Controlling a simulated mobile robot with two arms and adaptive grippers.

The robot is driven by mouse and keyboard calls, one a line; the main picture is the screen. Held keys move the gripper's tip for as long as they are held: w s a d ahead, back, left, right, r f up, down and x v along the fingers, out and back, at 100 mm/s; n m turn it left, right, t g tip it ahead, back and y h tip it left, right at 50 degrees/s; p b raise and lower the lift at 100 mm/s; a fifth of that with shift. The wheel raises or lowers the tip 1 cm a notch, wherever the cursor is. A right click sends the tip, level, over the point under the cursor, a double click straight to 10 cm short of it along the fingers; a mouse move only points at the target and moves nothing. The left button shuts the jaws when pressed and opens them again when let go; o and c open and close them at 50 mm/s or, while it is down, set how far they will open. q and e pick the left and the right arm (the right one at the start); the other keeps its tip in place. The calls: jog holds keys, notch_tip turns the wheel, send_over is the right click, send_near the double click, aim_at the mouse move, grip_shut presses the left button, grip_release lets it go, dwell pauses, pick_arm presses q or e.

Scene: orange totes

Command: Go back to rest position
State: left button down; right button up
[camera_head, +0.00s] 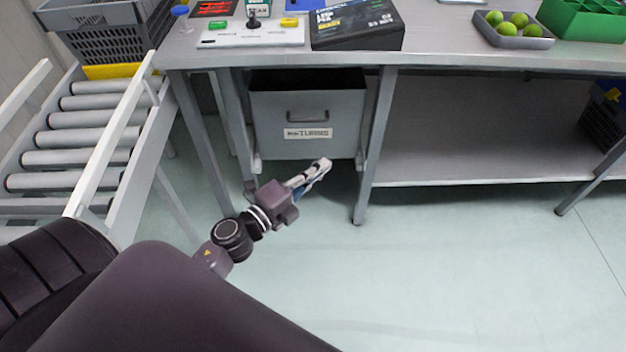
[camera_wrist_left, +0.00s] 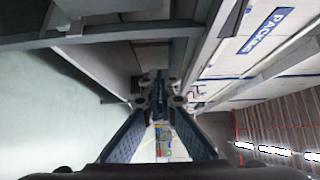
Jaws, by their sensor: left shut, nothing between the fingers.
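My left gripper (camera_head: 318,171) hangs over the open floor in front of the metal workbench (camera_head: 430,58), below the bench top and just in front of the grey returns drawer (camera_head: 306,112). Its fingers are closed together and hold nothing. In the left wrist view the same gripper (camera_wrist_left: 158,95) shows two blue-padded fingers reaching forward, with a far part of the room behind them. My right gripper is not in view in either picture.
A roller conveyor (camera_head: 75,158) stands at the left with a grey crate (camera_head: 105,30) at its far end. On the bench are a black box (camera_head: 356,24), a tray (camera_head: 513,38) of green fruit and a green bin (camera_head: 588,18). The floor at the right is clear.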

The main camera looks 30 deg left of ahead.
pick_arm(q)
jog(key=shift+s+d, duration=0.2)
jog(key=shift+s, duration=1.95)
